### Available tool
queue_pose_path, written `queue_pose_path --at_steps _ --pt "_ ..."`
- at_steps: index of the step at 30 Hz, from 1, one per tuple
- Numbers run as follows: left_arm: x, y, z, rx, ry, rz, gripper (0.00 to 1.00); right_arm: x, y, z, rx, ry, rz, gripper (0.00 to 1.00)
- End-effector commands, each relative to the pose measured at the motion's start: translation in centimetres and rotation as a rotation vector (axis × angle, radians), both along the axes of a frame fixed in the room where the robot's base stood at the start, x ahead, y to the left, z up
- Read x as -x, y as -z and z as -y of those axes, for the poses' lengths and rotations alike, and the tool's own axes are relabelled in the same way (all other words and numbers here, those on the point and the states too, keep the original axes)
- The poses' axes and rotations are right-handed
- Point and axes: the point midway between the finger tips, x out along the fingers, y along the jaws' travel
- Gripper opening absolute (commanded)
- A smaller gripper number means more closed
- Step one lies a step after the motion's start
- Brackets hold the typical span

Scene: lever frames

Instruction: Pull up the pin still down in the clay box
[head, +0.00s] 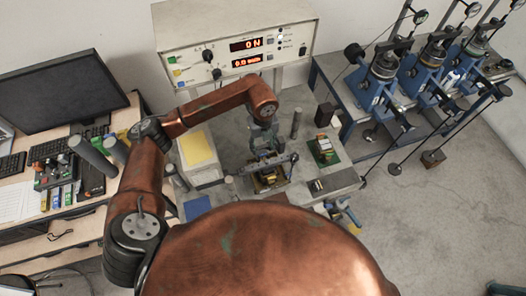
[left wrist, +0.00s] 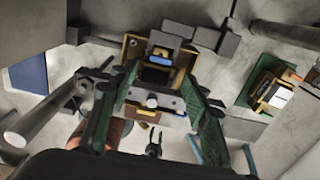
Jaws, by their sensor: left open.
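The clay box (head: 268,183), a dark and brass-coloured box, stands on the grey bench below my left gripper (head: 268,153). In the left wrist view the box (left wrist: 161,54) is straight ahead, with a blue strip and a metal bar with knobs (left wrist: 152,99) at its near side. My left gripper (left wrist: 158,86) is open, its two green fingers spread to either side of the box's near part. I see nothing held between them. The pins are too small to tell apart, so I cannot tell which is down. My right gripper is not in view.
A second small device on a green base (head: 323,150) stands right of the box, beside a dark block (head: 324,115) and a grey cylinder (head: 296,123). A control console (head: 235,45) is behind. Blue lever frames (head: 380,88) stand at right. A monitor (head: 62,82) is at left.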

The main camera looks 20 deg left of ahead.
Motion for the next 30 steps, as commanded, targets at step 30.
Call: queue_pose_path --at_steps 30 --pt "0.0 -5.8 0.0 0.001 -0.001 -0.001 0.43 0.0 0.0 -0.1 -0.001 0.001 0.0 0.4"
